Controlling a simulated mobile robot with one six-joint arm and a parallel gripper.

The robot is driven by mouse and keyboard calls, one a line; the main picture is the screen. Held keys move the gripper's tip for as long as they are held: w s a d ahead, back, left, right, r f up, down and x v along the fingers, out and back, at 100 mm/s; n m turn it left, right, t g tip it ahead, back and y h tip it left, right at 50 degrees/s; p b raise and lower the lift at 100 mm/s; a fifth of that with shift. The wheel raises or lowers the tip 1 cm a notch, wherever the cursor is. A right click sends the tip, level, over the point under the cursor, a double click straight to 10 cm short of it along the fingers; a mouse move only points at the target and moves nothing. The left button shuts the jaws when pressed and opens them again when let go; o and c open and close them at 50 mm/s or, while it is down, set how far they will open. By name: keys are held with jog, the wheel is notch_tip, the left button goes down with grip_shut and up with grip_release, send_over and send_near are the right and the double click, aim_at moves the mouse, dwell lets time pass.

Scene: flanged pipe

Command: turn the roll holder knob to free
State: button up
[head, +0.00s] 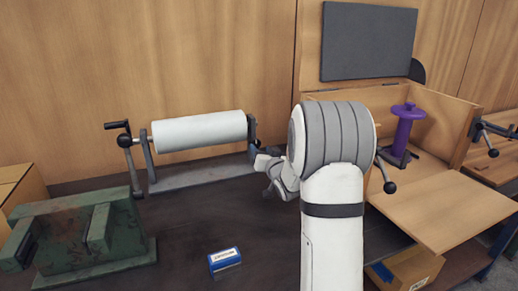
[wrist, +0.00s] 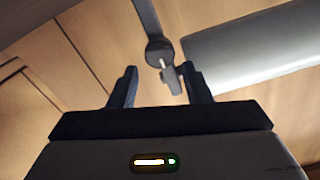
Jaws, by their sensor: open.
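The roll holder carries a white roll (head: 200,131) on its stand at the back left. In the wrist view the roll (wrist: 250,50) fills the upper right. A grey arm of the holder ends in a round hub (wrist: 158,50) with a small grey knob (wrist: 172,80) below it. My gripper (wrist: 160,84) is open, with the knob between its two dark fingers, closer to the right one. Whether it touches that finger I cannot tell. In the head view my gripper (head: 262,158) is at the right end of the holder; my arm partly hides it, and the knob cannot be made out.
A crank handle (head: 124,141) is at the roll's left end. A green metal block (head: 95,235) stands front left and a small blue box (head: 224,260) lies on the dark bench. A wooden case (head: 440,205) with a purple spool (head: 407,125) stands to the right.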

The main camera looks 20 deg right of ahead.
jog(key=s, duration=0.4)
jog(key=shift+s, duration=0.2)
jog(key=s+a+r+n+g+p, duration=0.1)
jog(key=s+a+g+p, duration=0.2)
jog(key=s, duration=0.8)
jog(key=s+a+r+n+g+p, duration=0.1)
jog(key=s+a+r+g+p, duration=0.1)
jog(key=s+a+g, duration=0.5)
jog(key=s+a+r+n+g+p, duration=0.1)
jog(key=s+a+g+p, duration=0.3)
jog(key=s, duration=1.3)
jog(key=shift+a+r+g, duration=0.55)
jog(key=shift+a+g, duration=0.15)
jog(key=shift+a, duration=0.2)
jog(key=shift+s, duration=0.1)
